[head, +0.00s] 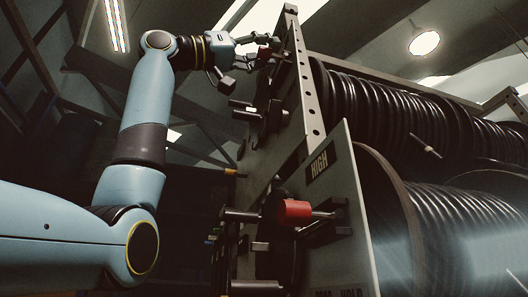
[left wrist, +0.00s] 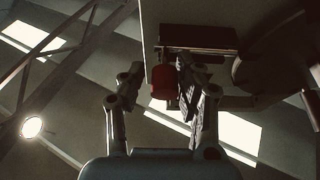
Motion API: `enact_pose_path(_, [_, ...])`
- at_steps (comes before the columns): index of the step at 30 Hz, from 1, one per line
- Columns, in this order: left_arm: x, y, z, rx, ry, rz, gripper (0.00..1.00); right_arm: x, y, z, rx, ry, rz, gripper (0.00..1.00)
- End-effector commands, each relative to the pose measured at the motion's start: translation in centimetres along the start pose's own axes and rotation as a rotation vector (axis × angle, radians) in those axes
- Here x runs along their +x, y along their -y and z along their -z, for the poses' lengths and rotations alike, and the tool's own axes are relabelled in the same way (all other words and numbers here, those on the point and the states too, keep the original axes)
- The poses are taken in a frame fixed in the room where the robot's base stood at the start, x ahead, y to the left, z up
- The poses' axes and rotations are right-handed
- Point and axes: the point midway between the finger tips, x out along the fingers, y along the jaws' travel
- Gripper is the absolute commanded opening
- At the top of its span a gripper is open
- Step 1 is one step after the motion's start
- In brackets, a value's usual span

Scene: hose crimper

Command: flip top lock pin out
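The top lock pin, a small red knob (head: 264,53), is at the upper end of the tall perforated frame in the head view. In the left wrist view the red knob (left wrist: 163,83) hangs below a dark bracket. My left gripper (head: 257,56) is at this knob. In the left wrist view its fingers (left wrist: 157,78) stand apart on either side of the knob. The knob is close to the right finger, with a clear gap to the left finger; contact cannot be told. My right gripper is not in view.
A second red knob (head: 294,210) sits lower on a panel beside a HIGH label (head: 319,165). Dark levers (head: 243,110) stick out from the frame (head: 303,85). Large hose reels (head: 400,110) fill the right side. A ceiling lamp (left wrist: 32,127) shows in the wrist view.

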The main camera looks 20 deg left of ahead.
Motion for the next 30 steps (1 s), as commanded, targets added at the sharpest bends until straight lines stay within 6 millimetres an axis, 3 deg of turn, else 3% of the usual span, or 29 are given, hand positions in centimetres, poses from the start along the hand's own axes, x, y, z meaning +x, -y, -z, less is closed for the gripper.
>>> enact_pose_path(3, [0.0,0.0,0.0,0.000,-0.001,0.001,0.46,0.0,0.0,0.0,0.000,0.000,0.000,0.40])
enact_pose_path(13, [-0.8,0.2,0.1,0.002,-0.002,0.005,0.46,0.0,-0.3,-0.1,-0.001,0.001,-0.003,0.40])
enact_pose_path(24, [-8.6,0.2,0.0,0.004,0.000,0.008,0.46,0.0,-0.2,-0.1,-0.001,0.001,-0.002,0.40])
enact_pose_path(30, [-11.2,0.1,0.0,0.002,-0.001,0.004,0.46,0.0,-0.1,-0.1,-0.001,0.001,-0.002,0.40])
